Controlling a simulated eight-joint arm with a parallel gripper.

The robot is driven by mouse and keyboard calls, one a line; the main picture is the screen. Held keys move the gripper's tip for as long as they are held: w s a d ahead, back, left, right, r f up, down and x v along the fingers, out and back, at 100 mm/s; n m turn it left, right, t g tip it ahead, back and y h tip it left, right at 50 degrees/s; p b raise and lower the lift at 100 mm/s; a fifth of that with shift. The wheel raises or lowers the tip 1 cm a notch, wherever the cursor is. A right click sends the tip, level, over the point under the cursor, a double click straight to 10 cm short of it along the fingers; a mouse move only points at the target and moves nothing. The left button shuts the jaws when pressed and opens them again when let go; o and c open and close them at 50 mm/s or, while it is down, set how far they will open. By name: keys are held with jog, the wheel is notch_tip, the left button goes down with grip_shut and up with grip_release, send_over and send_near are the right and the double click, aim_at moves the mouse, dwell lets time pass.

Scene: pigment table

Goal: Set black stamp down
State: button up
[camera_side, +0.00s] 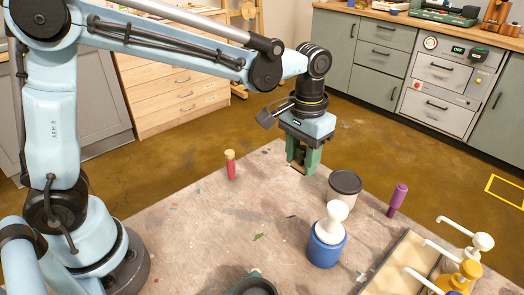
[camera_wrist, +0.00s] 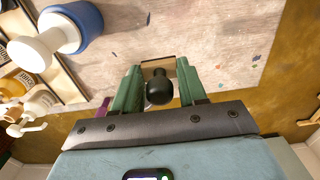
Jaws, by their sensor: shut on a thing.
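My gripper (camera_side: 303,163) points down over the far corner of the table (camera_side: 200,235), with its green fingers close to the surface. In the wrist view, the black stamp's round knob (camera_wrist: 159,91) sits between the two fingers of my gripper (camera_wrist: 158,72), which are shut on it. A tan, flat-edged part shows beyond the knob, between the fingertips. In the side view the fingers hide most of the stamp. I cannot tell whether its underside touches the table.
A dark-lidded jar (camera_side: 345,185) stands close to the right. A blue jar with a white knob (camera_side: 326,245) is nearer the camera, and a purple cylinder (camera_side: 397,200) is further right. A red corked vial (camera_side: 231,166) stands left. Pump bottles (camera_side: 466,270) fill the right side.

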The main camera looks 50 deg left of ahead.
send_over(286, 172)
notch_tip(286, 172, down, 7)
jog(key=shift+d+f, duration=0.1)
jog(key=shift+f, duration=1.95)
jog(key=shift+f, duration=0.15)
jog(key=o, duration=1)
